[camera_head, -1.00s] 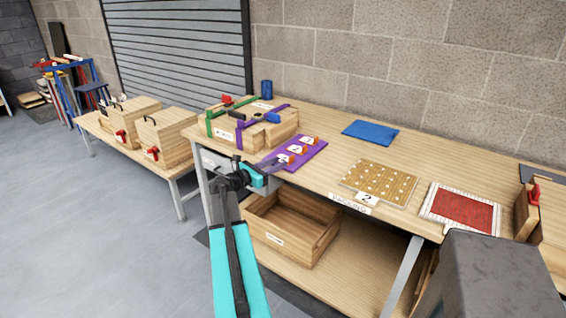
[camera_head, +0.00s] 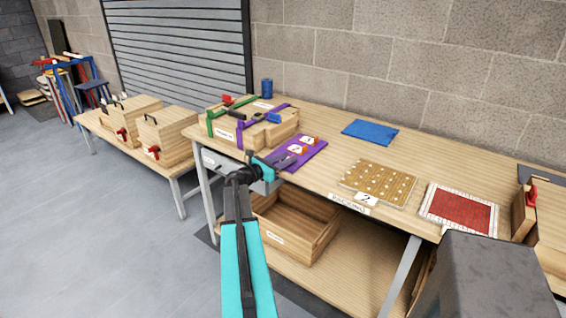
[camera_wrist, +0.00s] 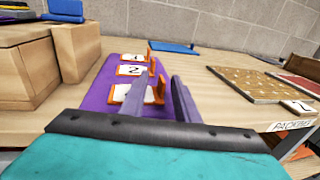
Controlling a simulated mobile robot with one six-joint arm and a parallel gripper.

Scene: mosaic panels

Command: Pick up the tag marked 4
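The purple mat (camera_head: 312,153) lies near the front edge of the bench, with small orange tags bearing white labels. In the wrist view, the far tag (camera_wrist: 137,57) has an unclear mark, and the middle tag (camera_wrist: 131,70) appears to read 2. The nearest tag (camera_wrist: 157,90) has its label partly covered by a finger, so I cannot read its number. My gripper (camera_wrist: 148,78) is open, its two fingers apart around the nearest tag's upright orange part. In the head view my gripper (camera_head: 281,160) hides that nearest tag.
A wooden box (camera_head: 225,128) with green and purple straps stands left of the mat. A blue cloth (camera_head: 370,131), a gold-patterned panel (camera_head: 378,183) and a red mosaic panel (camera_head: 461,209) lie to the right. An open wooden crate (camera_head: 298,236) sits below.

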